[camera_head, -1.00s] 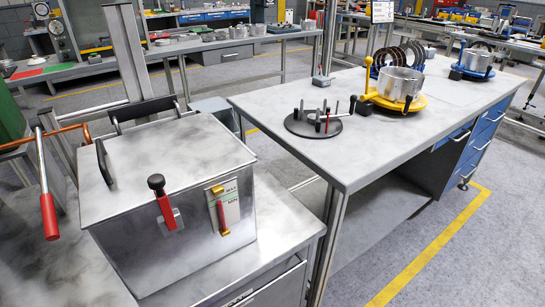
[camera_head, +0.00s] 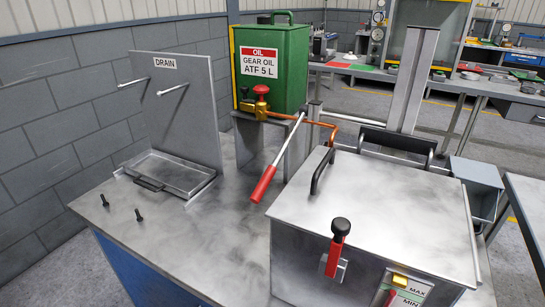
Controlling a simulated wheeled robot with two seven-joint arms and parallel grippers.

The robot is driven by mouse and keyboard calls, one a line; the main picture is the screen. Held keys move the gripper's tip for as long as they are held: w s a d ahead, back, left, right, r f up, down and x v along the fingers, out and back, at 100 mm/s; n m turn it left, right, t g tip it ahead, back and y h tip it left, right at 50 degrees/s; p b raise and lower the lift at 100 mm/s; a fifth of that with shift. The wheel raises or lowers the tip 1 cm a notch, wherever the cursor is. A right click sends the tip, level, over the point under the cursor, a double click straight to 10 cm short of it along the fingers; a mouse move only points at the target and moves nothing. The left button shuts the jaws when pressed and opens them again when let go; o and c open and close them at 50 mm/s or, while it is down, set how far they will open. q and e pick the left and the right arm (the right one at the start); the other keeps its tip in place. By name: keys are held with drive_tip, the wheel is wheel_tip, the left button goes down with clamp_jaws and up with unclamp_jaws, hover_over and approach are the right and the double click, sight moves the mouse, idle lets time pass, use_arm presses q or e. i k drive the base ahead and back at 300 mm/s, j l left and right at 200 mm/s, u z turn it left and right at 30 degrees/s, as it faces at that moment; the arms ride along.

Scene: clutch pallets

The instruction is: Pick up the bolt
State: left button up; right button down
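Two small black bolts stand on the metal bench top at its front left. One bolt (camera_head: 104,200) is farther left, and the other bolt (camera_head: 138,215) is a little to its right and nearer the front edge. They stand apart from each other, with nothing touching them from above. Which of the two the task means cannot be told. Neither of my grippers is in view.
Behind the bolts is a shallow drain tray (camera_head: 180,173) below an upright DRAIN panel (camera_head: 185,98) with two pegs. A green oil tank (camera_head: 270,65) stands behind a red-handled lever (camera_head: 264,182). A lidded steel box (camera_head: 385,200) fills the right. Bench around the bolts is clear.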

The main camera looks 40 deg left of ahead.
sight(104, 203)
drive_tip(key=u, duration=2.45)
drive_tip(key=i+j+z, duration=0.35)
drive_tip(key=j, duration=0.25)
